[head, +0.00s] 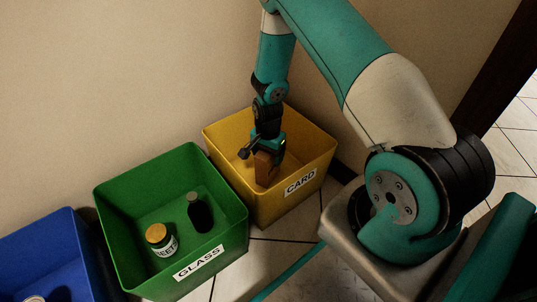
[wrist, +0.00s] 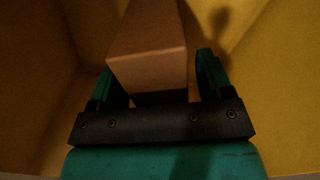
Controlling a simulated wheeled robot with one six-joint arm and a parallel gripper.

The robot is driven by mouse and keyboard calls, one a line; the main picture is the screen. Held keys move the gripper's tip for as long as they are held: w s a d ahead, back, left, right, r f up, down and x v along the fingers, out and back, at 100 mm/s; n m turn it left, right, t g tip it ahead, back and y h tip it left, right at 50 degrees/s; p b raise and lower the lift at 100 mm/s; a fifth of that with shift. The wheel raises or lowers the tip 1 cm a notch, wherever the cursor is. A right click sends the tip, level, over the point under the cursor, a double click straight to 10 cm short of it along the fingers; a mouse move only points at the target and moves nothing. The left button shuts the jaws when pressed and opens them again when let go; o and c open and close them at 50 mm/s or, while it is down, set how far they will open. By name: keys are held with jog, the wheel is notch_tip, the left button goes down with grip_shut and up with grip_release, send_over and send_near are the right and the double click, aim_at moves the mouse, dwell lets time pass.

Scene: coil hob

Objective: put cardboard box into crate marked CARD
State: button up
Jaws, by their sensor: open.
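The brown cardboard box (head: 264,170) is inside the yellow crate marked CARD (head: 258,212), tilted in the head view. My gripper (head: 267,153) reaches down into this crate at the box's upper end. In the wrist view, my gripper (wrist: 158,70) has its jaws open with the box (wrist: 148,65) between them. A gap shows between the box and the right finger; the left finger is close to the box, and I cannot tell if it touches. The yellow walls (wrist: 275,80) surround them. The box's lower end is hidden, so I cannot tell if it rests on the crate floor.
A green crate marked GLASS (head: 120,205) stands left of the yellow one, holding a jar with an orange lid (head: 160,238) and a dark bottle (head: 199,213). A blue crate (head: 40,240) is farther left. The wall (head: 120,80) is close behind the crates.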

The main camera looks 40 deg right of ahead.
notch_tip(320, 180, up, 11)
jog(key=p, duration=0.6)
jog(key=shift+p, duration=0.3)
jog(key=s+a+r+n+y, duration=0.1)
jog(key=a+r+n, duration=0.4)
jog(key=r, duration=0.4)
jog(key=s+a+r+n+y, duration=0.1)
jog(key=s+a+r+n, duration=0.15)
jog(key=a+r, duration=0.65)
jog(key=s+a+r+n+y, duration=0.1)
jog(key=s+a+r+n, duration=0.3)
jog(key=s, duration=0.5)
jog(key=s+a+r+n+y, duration=0.1)
jog(key=s+a+r+n, duration=0.3)
jog(key=s+r+n, duration=0.5)
jog(key=shift+s+r, duration=0.4)
jog(key=shift+r, duration=0.45)
jog(key=shift+a+r, duration=0.1)
notch_tip(320, 180, up, 50)
jog(key=p, duration=5)
